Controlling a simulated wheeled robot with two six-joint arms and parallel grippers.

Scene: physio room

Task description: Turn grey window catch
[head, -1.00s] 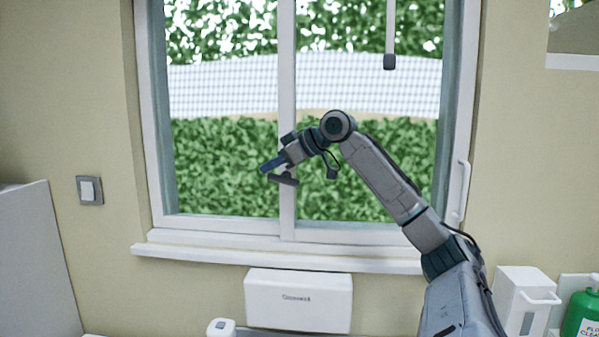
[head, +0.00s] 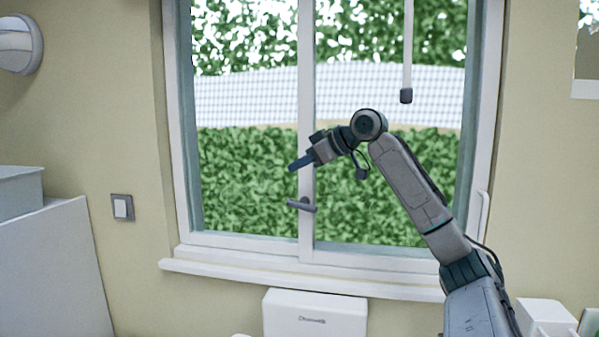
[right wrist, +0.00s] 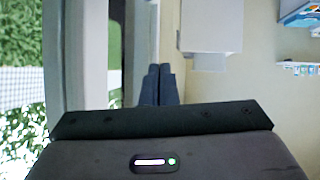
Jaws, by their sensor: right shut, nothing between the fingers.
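The grey window catch (head: 302,205) sits on the white middle upright of the window, low down. Its handle lies nearly flat across the upright, with the right end slightly lower. My right gripper (head: 293,166) is above and a little left of the catch in the head view, apart from it in the picture. In the right wrist view its two dark fingers (right wrist: 158,86) are together, with nothing between them. I cannot make out the catch in the right wrist view. My left gripper is not in view.
The window sill (head: 300,279) runs below, over a white box (head: 314,318) on the wall. A hanging rod with a dark end (head: 406,96) is right of the gripper. A wall switch (head: 122,208) is at left. The wall between switch and window is clear.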

